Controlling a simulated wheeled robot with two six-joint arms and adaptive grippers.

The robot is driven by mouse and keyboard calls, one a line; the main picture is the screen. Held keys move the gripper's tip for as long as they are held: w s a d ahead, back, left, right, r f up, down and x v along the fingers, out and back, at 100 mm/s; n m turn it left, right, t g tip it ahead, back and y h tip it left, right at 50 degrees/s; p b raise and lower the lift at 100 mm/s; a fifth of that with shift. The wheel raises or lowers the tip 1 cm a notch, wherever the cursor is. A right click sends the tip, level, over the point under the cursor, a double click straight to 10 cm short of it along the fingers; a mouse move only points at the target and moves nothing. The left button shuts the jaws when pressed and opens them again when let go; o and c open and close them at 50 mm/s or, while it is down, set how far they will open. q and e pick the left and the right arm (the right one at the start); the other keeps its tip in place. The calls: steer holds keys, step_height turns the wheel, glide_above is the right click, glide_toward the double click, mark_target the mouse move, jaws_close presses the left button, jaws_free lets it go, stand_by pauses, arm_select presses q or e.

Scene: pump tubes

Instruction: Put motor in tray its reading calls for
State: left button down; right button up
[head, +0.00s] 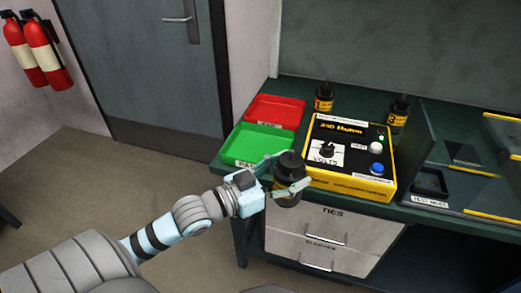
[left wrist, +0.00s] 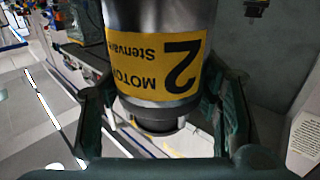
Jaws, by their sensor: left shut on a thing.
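My left gripper (head: 284,178) is shut on a dark motor (head: 289,163), held upright in front of the bench edge, near the green tray. In the left wrist view the motor (left wrist: 160,50) has a yellow label with a 2, between the fingers. The yellow tester (head: 350,155) stands on the bench to the right; its display appears to read 250 Mohm. The green tray (head: 262,142), its label partly hidden, looks empty. The red tray (head: 275,112) behind it also looks empty; its label is too small to read surely. My right gripper is not in view.
Two more motors stand behind the tester: one (head: 324,98) at left and one marked 3 (head: 398,113) at right. A dark test nest (head: 431,183) lies right of an upright divider (head: 417,140). Drawers (head: 330,237) are below the bench.

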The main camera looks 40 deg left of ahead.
arm_select(q)
steer(key=w+a+r+n+t+y+b, duration=0.1)
steer(key=w+a+r+n+y, duration=0.2)
steer(key=w+a+r+y, duration=0.35)
steer(key=w+a+r+n+y+b, duration=0.1)
steer(key=w+a+r+n+y, duration=0.2)
steer(key=w+a+r, duration=0.7)
steer(key=f+b, duration=0.2)
steer(key=f, duration=0.5)
steer(key=s+a+f+b, duration=0.1)
steer(key=f+b, duration=0.1)
steer(key=f, duration=0.5)
steer(key=s+a+f+b, duration=0.1)
steer(key=f+b, duration=0.2)
steer(key=f, duration=0.4)
steer(key=shift+a, duration=0.15)
steer(key=shift+f, duration=0.25)
steer(key=shift+r, duration=0.1)
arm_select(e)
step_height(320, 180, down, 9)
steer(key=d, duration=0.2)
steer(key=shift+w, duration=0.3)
arm_select(q)
steer(key=c, duration=0.5)
jaws_free()
steer(key=shift+s, duration=0.1)
